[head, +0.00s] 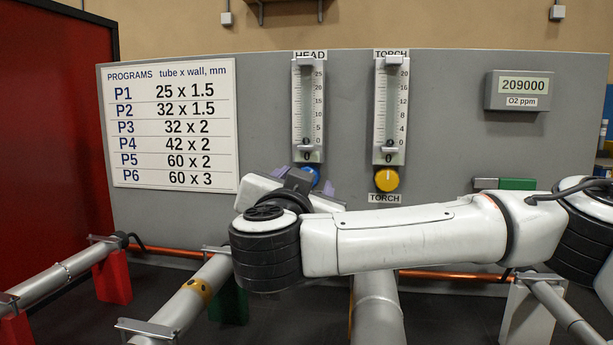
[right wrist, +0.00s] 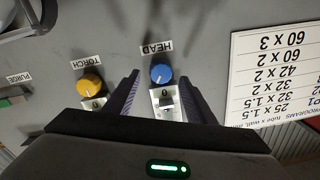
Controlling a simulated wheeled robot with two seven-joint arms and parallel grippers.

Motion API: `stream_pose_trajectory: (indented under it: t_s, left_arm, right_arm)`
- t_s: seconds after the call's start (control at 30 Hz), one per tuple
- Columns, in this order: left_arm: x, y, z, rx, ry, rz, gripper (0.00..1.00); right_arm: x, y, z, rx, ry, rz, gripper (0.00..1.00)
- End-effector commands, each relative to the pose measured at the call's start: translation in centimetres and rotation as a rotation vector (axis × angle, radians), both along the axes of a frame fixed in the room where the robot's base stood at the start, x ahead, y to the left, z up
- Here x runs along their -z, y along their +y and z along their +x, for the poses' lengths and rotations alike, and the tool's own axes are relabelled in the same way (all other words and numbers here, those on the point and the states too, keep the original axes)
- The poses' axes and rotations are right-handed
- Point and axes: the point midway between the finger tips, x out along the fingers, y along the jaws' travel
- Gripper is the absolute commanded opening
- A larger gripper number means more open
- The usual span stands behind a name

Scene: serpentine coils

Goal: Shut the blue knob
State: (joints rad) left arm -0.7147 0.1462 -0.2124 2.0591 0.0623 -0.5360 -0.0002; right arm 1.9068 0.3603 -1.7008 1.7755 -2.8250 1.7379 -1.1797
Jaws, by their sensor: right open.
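The blue knob (head: 313,174) sits on the grey panel under the HEAD flow tube (head: 308,110), partly hidden by my right gripper. In the right wrist view the whole blue knob (right wrist: 161,74) shows, below the HEAD label in upside-down lettering. My right gripper (head: 306,182) is open, with one purple-grey finger on each side of the knob; it also shows in the right wrist view (right wrist: 159,80). I cannot tell whether the fingers touch the knob. The dark float in the HEAD tube is low, near 0. My left gripper is not in view.
The yellow TORCH knob (head: 387,179) is to the right, under its own flow tube (head: 391,110). A programs sign (head: 170,125) is at left, an O2 display (head: 518,91) at right. Grey pipes (head: 375,305) and a copper tube (head: 450,276) lie below the panel.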

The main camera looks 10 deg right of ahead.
Motion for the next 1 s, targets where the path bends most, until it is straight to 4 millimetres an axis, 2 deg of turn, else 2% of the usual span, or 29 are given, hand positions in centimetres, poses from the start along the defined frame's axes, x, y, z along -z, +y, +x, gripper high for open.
stream_pose_trajectory:
  t_s: [0.1,0.2,0.57,0.6,0.67,0.83,1.0]
  left_arm:
    - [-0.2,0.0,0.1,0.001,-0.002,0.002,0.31]
    - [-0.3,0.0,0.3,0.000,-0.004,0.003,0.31]
    - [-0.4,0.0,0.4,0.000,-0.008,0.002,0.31]
    - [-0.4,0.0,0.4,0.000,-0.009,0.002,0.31]
    - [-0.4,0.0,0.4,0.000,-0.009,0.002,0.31]
    - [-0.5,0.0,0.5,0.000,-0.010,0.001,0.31]
    - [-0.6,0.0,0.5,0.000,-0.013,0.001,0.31]
  right_arm:
    - [0.0,-0.8,1.8,0.003,0.001,0.002,0.50]
    - [0.0,-1.1,2.7,0.002,0.001,0.001,0.50]
    - [0.1,-1.3,3.4,0.000,0.001,-0.001,0.50]
    - [0.1,-1.3,3.4,0.000,0.001,-0.001,0.48]
    - [0.1,-1.3,3.4,0.000,0.001,-0.001,0.38]
    - [0.1,-1.3,3.4,0.000,0.001,0.000,0.10]
    - [0.1,-1.3,3.4,0.000,0.004,-0.007,0.09]
